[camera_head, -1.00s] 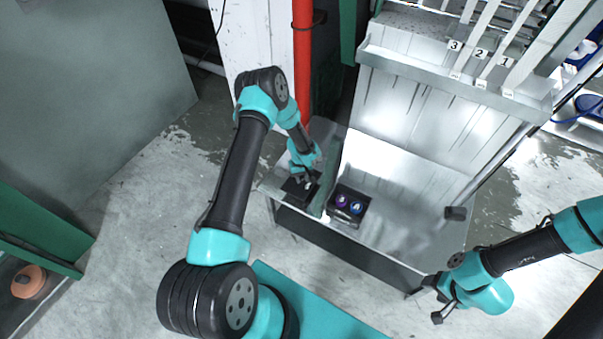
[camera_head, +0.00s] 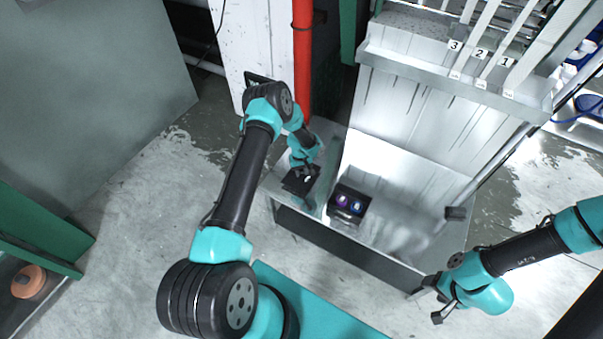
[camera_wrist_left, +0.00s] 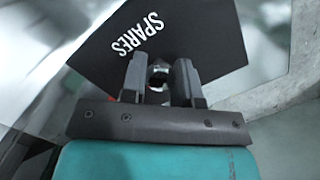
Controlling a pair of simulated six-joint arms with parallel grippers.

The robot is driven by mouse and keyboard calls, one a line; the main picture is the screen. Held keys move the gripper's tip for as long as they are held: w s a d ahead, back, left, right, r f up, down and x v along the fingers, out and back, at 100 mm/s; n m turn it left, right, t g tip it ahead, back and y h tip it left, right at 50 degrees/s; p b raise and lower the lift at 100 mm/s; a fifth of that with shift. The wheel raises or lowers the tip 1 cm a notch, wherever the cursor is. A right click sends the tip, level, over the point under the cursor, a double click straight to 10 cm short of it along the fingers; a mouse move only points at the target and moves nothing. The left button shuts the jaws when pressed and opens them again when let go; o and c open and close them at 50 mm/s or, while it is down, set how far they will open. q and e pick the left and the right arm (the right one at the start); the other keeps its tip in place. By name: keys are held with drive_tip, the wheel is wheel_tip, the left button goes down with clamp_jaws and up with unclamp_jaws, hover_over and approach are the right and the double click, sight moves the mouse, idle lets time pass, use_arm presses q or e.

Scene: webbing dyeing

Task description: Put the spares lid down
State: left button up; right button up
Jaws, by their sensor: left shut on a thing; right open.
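The spares lid is a flat black plate (camera_wrist_left: 205,28) with "SPARES" in white letters, seen close in the left wrist view. In the head view the lid (camera_head: 297,186) is a small dark plate over the left part of the metal table. My left gripper (camera_wrist_left: 158,75) is shut on the lid; its fingers partly cover it. It also shows in the head view (camera_head: 306,172). Whether the lid touches the surface below is hard to tell. My right gripper (camera_head: 437,302) is open and empty at the table's front right corner.
A black box (camera_head: 348,203) with two round, purple and blue items stands right of the lid, past a clear upright panel. The metal table (camera_head: 400,205) is bare right of the box. A dark cylinder (camera_head: 456,213) is at its right edge. Numbered straps (camera_head: 480,55) hang behind.

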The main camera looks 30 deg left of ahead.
use_arm(q)
drive_tip(key=shift+f, duration=0.75)
drive_tip(key=shift+f, duration=0.1)
drive_tip(key=o, duration=1)
drive_tip(key=shift+c, duration=0.2)
wheel_tip(320, 180, up, 12)
drive_tip(key=w+a, duration=0.1)
drive_tip(key=shift+w+a, duration=0.15)
